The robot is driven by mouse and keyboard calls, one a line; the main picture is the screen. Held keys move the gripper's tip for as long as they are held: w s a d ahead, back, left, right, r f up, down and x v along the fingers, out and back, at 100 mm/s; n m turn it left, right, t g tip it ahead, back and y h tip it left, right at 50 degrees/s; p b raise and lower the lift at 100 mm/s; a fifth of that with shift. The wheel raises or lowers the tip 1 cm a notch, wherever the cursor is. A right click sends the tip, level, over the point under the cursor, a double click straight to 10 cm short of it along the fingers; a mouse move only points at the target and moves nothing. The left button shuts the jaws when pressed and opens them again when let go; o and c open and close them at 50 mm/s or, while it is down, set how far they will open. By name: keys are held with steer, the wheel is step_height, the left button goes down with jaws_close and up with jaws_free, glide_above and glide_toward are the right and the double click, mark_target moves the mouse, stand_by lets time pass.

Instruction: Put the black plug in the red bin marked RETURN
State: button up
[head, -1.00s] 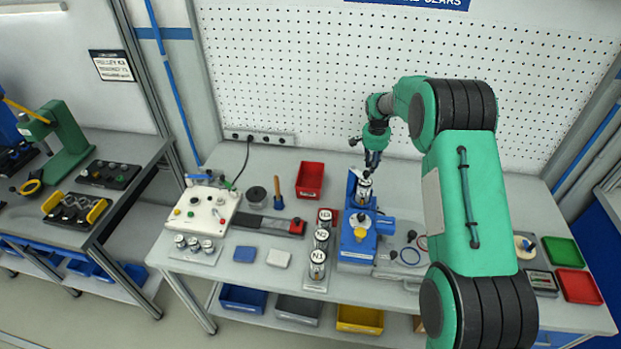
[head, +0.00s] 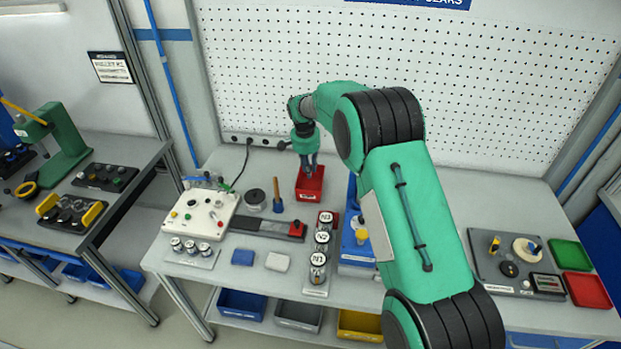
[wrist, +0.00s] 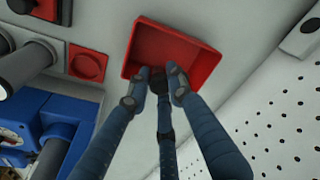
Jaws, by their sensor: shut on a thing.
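The red bin (head: 308,192) stands at the back middle of the table, against the pegboard side. In the wrist view the same open red bin (wrist: 175,45) lies just beyond my fingertips, and its floor looks empty where I can see it. My gripper (head: 309,170) is over the bin, pointing down. In the wrist view my gripper (wrist: 158,80) is shut on a small dark thing, the black plug (wrist: 158,74), mostly hidden between the fingers. I cannot read any marking on the bin.
A blue fixture (head: 354,235) stands right of the bin, with N1, N2 and N3 cylinders (head: 322,238) in front. A white control box (head: 205,212) and a dark round pot (head: 255,197) are to the left. Green (head: 569,254) and red (head: 588,291) trays lie far right.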

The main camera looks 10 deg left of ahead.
mark_target(309, 188)
steer(key=shift+f+b, duration=0.4)
steer(key=shift+f, duration=2.75)
steer(key=shift+f, duration=1.85)
steer(key=shift+f+b, duration=0.15)
steer(key=shift+b, duration=0.15)
steer(key=o, duration=0.6)
steer(key=shift+o, duration=0.2)
step_height(309, 188, up, 12)
steer(key=s+p, duration=0.1)
steer(key=shift+s+a+p, duration=0.25)
steer(key=shift+s+p, duration=0.05)
